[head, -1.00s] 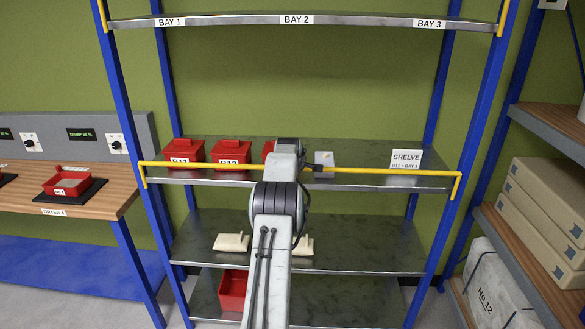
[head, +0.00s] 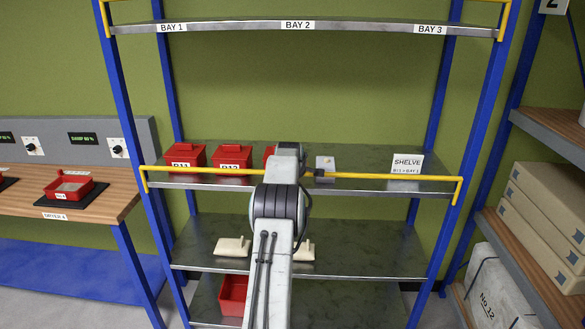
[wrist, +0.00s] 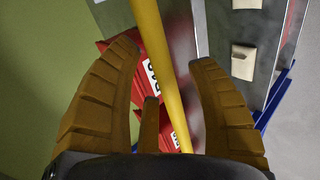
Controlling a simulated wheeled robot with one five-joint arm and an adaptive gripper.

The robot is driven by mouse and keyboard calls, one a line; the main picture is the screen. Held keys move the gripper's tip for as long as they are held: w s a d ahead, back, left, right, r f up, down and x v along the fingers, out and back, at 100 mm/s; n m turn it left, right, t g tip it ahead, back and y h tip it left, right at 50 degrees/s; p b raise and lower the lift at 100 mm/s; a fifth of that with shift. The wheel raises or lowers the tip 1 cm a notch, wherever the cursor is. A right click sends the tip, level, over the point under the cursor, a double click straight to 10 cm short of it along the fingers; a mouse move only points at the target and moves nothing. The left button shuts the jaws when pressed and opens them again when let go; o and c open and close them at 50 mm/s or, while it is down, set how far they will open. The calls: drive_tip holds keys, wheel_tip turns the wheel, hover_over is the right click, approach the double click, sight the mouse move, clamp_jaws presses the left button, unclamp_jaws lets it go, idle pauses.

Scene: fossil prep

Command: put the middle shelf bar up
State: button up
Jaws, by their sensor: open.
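The middle shelf bar (head: 390,176) is a yellow rail with short bent ends. It runs across the front of the middle shelf (head: 350,187), low, close to the shelf's front edge. The fingers are open, one on each side of the bar, with gaps showing. In the head view my arm hides the middle of the bar and most of the gripper.
Red boxes (head: 185,155) stand on the middle shelf behind the bar, with a SHELVE sign (head: 407,163) at right. Cream pieces (head: 231,246) and a red tray (head: 233,294) lie lower. Blue posts (head: 478,120) flank the shelves. Another yellow bar (head: 503,20) fronts the top shelf.

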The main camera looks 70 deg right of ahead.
drive_tip(key=v, duration=1.1)
drive_tip(key=shift+a+r, duration=0.1)
drive_tip(key=shift+a, duration=0.05)
idle(0.7)
